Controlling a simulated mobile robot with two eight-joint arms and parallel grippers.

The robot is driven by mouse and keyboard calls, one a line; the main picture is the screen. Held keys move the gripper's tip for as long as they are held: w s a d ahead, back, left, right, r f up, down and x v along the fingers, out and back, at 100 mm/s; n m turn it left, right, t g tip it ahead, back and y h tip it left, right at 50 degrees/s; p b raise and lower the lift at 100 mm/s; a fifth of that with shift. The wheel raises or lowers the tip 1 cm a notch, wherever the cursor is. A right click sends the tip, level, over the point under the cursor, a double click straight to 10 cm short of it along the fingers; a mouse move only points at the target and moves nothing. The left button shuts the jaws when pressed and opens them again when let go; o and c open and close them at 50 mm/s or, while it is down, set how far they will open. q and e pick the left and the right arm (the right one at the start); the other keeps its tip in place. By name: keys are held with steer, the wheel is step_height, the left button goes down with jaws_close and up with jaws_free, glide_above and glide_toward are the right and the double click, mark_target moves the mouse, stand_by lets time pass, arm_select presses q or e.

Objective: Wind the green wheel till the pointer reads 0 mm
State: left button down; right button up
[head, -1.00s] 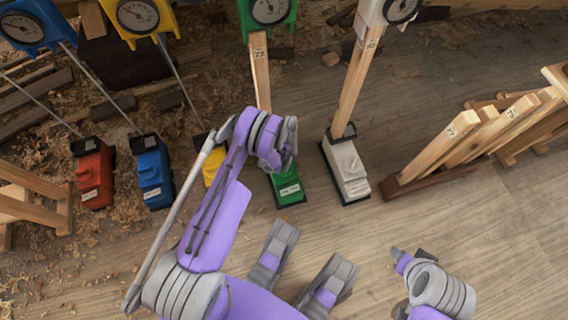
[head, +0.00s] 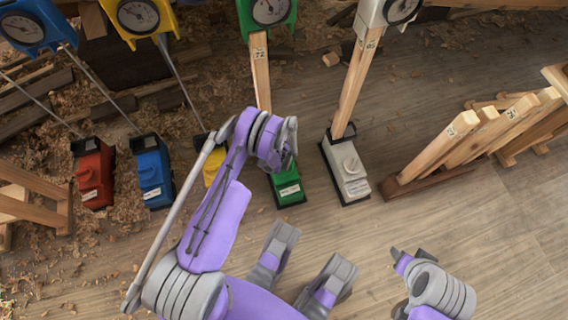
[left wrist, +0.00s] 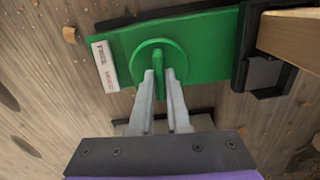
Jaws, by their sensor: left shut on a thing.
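The green wheel (left wrist: 174,57) is a round disc with a raised bar (left wrist: 158,62) across it, on top of a green box (left wrist: 215,45) with a white label. My left gripper (left wrist: 159,82) is shut on the bar, one finger on each side. In the head view the green box (head: 288,190) shows below my left wrist, which hides the wheel. The green dial (head: 269,11) is at the top edge, above a wooden post (head: 261,75). Its face is partly cut off, and its pointer is too small to read.
A white box (head: 350,178) with its own post and dial stands just right of the green one. Yellow (head: 212,172), blue (head: 154,178) and red (head: 94,180) boxes stand to the left. Wooden props (head: 440,147) lean at right.

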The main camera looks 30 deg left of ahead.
arm_select(q)
steer(key=m, duration=1)
steer(key=shift+m, duration=0.3)
stand_by(0.4)
steer(key=c, duration=0.9)
jaws_free()
step_height(320, 180, up, 11)
steer(key=p, duration=0.3)
steer(key=shift+f, duration=0.1)
